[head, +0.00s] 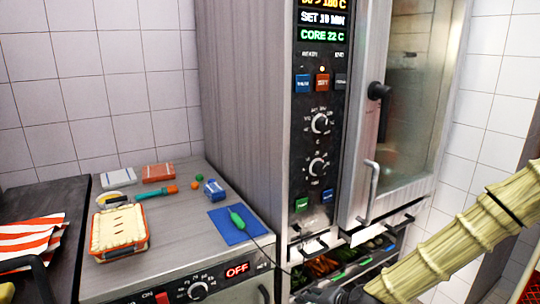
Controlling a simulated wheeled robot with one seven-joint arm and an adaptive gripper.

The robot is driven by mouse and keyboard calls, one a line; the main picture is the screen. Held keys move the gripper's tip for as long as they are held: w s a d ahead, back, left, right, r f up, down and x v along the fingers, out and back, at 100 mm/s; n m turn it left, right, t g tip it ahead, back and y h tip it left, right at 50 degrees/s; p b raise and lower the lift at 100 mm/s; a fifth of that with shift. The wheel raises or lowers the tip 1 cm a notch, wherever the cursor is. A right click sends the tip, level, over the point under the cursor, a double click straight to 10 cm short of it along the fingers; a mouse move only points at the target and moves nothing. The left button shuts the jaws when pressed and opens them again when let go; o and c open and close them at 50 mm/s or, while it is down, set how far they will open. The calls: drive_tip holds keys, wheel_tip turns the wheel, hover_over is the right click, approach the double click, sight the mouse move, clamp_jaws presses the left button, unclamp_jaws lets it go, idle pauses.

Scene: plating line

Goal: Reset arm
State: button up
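My arm, in a beige ribbed cover, reaches in from the right edge of the head view down to the bottom middle. At its end a dark part, which looks like my gripper (342,294), is cut off by the bottom edge. Its fingertips are hidden, so I cannot tell whether it is open or shut or holds anything. It is in front of the lower part of the oven (240,90), near the open shelf space with vegetables (325,264).
A steel counter unit (180,270) at left bears a pie in a dish (118,232), a blue mat (228,232) with a green-handled probe (237,219), and small items. A striped cloth (30,238) lies far left. The oven door handle (371,190) sticks out.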

drive_tip(key=s+d+f+n+g+h+p, duration=0.1)
drive_tip(key=s+d+f+n+g, duration=0.1)
drive_tip(key=s+f, duration=0.65)
drive_tip(key=s+d+f+n+g+h, duration=0.1)
drive_tip(key=s+f+n+g+h, duration=0.1)
drive_tip(key=s+f, duration=0.6)
drive_tip(key=s+d+f+n+g+h, duration=0.1)
drive_tip(key=s+d, duration=0.3)
drive_tip(key=s, duration=0.5)
drive_tip(key=s+d+f+n+g+h+p, duration=0.1)
drive_tip(key=s+d+f+n+g, duration=0.1)
drive_tip(key=s, duration=0.8)
wheel_tip(320, 180, down, 2)
drive_tip(key=shift+d+f+n, duration=0.2)
drive_tip(key=shift+d+n, duration=0.4)
drive_tip(key=shift+d, duration=0.25)
